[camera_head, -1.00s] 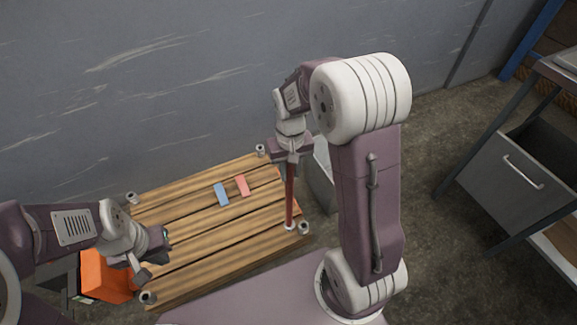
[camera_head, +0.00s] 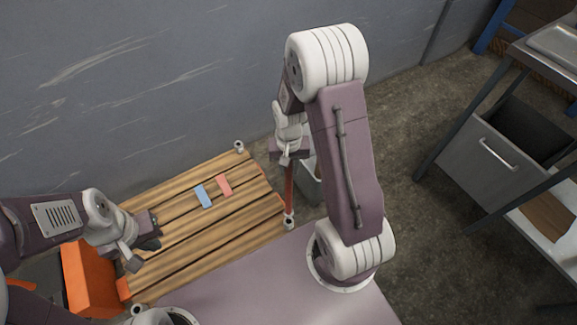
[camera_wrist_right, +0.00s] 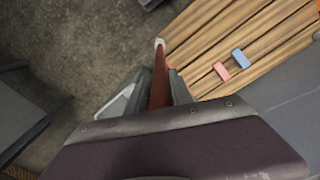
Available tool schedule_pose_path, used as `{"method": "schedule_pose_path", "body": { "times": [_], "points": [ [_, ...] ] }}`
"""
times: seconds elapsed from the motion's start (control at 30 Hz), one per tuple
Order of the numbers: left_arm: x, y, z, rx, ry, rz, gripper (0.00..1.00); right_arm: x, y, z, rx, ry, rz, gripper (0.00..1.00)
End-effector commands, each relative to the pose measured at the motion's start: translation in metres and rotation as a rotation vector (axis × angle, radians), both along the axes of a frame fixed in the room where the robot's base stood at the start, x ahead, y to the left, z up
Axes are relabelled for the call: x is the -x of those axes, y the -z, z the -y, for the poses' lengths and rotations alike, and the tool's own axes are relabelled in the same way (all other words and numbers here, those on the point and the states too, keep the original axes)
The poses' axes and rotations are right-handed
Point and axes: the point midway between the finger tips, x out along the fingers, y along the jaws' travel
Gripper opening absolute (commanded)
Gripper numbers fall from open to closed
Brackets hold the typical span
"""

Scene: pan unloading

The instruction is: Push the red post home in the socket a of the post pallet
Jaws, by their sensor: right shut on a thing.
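The red post (camera_head: 288,185) stands nearly upright in my right gripper (camera_head: 290,158), which is shut on its upper part. The post's lower end meets a pale round socket (camera_head: 289,222) at the right corner of the wooden post pallet (camera_head: 220,235). In the right wrist view the post (camera_wrist_right: 159,80) runs away from between the fingers to the white ring (camera_wrist_right: 160,43) at the pallet's corner. I cannot tell how deep the end sits or read any socket letter. My left gripper (camera_head: 142,252) is open and empty over the pallet's left part.
A blue block (camera_head: 203,196) and a pink block (camera_head: 224,185) lie on the slats. Another socket (camera_head: 239,147) is at the far corner.

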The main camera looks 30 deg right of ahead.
Motion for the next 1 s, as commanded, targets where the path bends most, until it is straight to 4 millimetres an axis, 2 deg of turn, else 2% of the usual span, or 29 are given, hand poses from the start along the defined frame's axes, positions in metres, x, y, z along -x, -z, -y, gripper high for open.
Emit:
{"method": "schedule_pose_path", "body": {
  "times": [0.5, 0.77, 1.0],
  "points": [
    [0.000, 0.027, 0.000, 0.000, 0.000, 0.000, 0.00, 0.000, 0.027, 0.000, 0.000, -0.001, 0.001, 0.00],
    [0.000, 0.034, 0.000, 0.000, 0.000, 0.000, 0.00, 0.000, 0.039, 0.000, 0.000, -0.001, 0.000, 0.00],
    [0.000, 0.032, 0.000, 0.000, 0.000, 0.000, 0.00, 0.000, 0.036, 0.000, 0.000, -0.001, 0.001, 0.00]
  ]
}}
